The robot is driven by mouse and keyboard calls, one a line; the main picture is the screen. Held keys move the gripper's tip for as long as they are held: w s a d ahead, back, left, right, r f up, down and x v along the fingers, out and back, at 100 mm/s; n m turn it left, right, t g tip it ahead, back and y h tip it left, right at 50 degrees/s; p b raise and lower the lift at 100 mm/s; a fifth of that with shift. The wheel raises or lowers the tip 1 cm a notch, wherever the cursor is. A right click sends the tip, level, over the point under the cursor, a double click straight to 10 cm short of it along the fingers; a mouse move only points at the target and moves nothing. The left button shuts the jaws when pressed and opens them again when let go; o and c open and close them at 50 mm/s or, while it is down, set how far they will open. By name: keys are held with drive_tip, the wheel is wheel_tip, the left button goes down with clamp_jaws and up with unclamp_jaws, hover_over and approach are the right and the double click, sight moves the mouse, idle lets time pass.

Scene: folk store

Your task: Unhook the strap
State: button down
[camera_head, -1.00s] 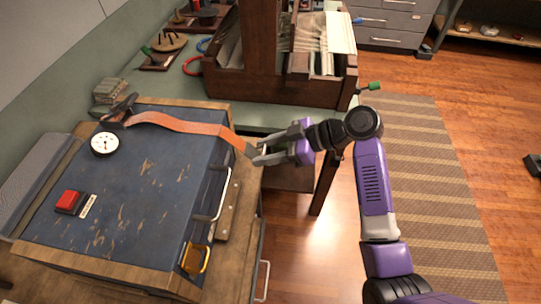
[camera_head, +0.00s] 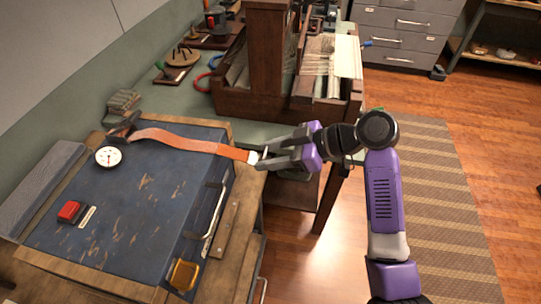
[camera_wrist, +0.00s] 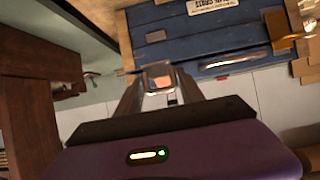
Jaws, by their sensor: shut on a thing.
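The orange strap (camera_head: 190,141) runs across the top of the blue chest (camera_head: 150,190). Its left end meets a dark clamp-like fitting (camera_head: 124,127) at the chest's back left. Its right end, with a pale metal tip (camera_head: 253,157), reaches past the chest's right edge. My gripper (camera_head: 262,161) is shut on that end, to the right of the chest. In the wrist view an orange and pale piece of the strap (camera_wrist: 160,80) shows between my fingers. Whether the tip is still on a hook cannot be told.
A round gauge (camera_head: 108,156) and a red switch (camera_head: 71,211) sit on the chest. A metal handle (camera_head: 215,209) and a yellow latch (camera_head: 183,275) are on its right side. A wooden loom (camera_head: 270,70) stands behind. Open floor (camera_head: 330,250) lies right of the chest.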

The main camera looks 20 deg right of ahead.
drive_tip(key=shift+w+a+r, duration=0.1)
drive_tip(key=shift+a+r, duration=0.25)
drive_tip(key=shift+a, duration=0.2)
drive_tip(key=c, duration=1.1)
unclamp_jaws()
drive_tip(key=shift+o, duration=0.7)
drive_tip(key=shift+a+f, duration=0.1)
drive_tip(key=shift+f, duration=0.05)
drive_tip(key=shift+d, duration=0.2)
drive_tip(key=shift+d, duration=0.25)
drive_tip(key=b+v, duration=0.1)
drive_tip(key=v, duration=0.6)
